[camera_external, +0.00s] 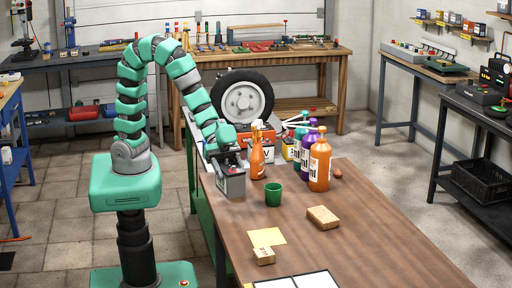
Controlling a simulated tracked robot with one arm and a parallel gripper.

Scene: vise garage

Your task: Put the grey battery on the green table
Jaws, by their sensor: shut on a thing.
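A grey battery (231,187) with a dark top is at the left edge of the brown-topped table, whose side frame is green (205,212). My gripper (226,160) comes down from above and is shut on the battery's top. The battery looks upright. I cannot tell whether its base touches the tabletop or hangs just above it. The fingertips are too small to make out clearly.
Right of the battery stand an orange spray bottle (257,157), a green cup (273,194), and orange (319,165) and purple bottles (308,153). A wheel (242,98) and boxes are behind. A sponge (323,217) and yellow paper (266,237) lie nearer. The table's right front is clear.

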